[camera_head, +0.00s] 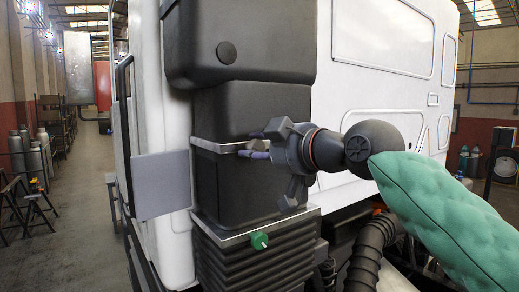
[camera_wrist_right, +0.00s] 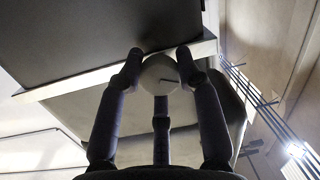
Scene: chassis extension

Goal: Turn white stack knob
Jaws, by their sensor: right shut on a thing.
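The white stack knob (camera_wrist_right: 160,72) is a pale round knob with a dark line on its face, in the middle of the right wrist view. It sits at a light metal band of the black stack (camera_head: 235,185). My right gripper (camera_head: 262,153) is closed around the knob, with two fingers on its sides and a third below. In the head view the gripper is at the stack's metal band, and its fingers and palm hide the knob. My left gripper is not in view.
The white truck cab (camera_head: 385,100) stands behind. A grey plate (camera_head: 161,184) is left of the stack. Black ribbed hoses (camera_head: 366,258) are at lower right.

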